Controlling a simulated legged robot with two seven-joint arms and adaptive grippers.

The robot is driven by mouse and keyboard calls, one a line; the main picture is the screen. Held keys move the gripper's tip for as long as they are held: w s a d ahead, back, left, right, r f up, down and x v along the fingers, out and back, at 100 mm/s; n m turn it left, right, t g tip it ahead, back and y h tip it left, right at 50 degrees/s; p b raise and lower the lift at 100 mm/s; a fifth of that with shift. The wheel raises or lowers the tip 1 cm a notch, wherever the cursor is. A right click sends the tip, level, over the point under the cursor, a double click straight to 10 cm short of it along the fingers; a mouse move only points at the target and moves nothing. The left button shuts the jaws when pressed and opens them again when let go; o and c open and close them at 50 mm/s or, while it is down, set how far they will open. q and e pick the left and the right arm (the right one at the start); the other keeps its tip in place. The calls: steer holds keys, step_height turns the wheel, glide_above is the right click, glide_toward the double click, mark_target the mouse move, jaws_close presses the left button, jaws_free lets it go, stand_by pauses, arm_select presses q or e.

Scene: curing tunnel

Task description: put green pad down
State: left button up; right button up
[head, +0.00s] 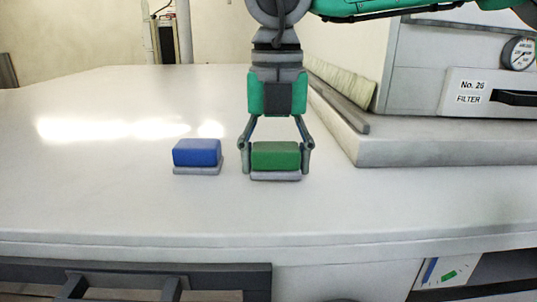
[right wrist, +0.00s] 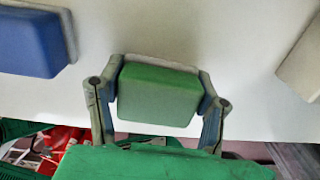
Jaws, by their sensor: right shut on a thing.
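The green pad (head: 276,155) is a green block on the white table, with a pale grey base (head: 276,176) under it. It also shows in the right wrist view (right wrist: 158,95). My right gripper (head: 276,160) comes down from above and is shut on the green pad, one finger at each side. The pad looks level and sits at or very near its base; I cannot tell if there is a small gap. The left gripper is in neither view.
A blue pad (head: 197,152) on a similar grey base stands just left of the green one. A grey machine housing with a "No. 26 FILTER" drawer (head: 490,93) stands on a raised plinth (head: 440,150) at right. The table's left side is clear.

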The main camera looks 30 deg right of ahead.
steer(key=shift+w+d+f, duration=0.1)
steer(key=shift+d+f, duration=0.15)
steer(key=shift+d, duration=0.35)
steer(key=shift+w+d+f, duration=0.1)
steer(key=shift+d+f, duration=0.15)
steer(key=shift+d, duration=0.3)
steer(key=o, duration=1.4)
steer(key=shift+d, duration=0.2)
steer(key=shift+o, duration=0.2)
steer(key=shift+a, duration=0.5)
steer(key=shift+a+r, duration=0.1)
steer(key=shift+a, duration=0.05)
steer(key=shift+d+r+b, duration=0.15)
steer(key=shift+d+b, duration=0.1)
steer(key=shift+b, duration=0.25)
step_height(320, 180, up, 14)
steer(key=shift+r, duration=0.15)
steer(key=shift+s, duration=0.1)
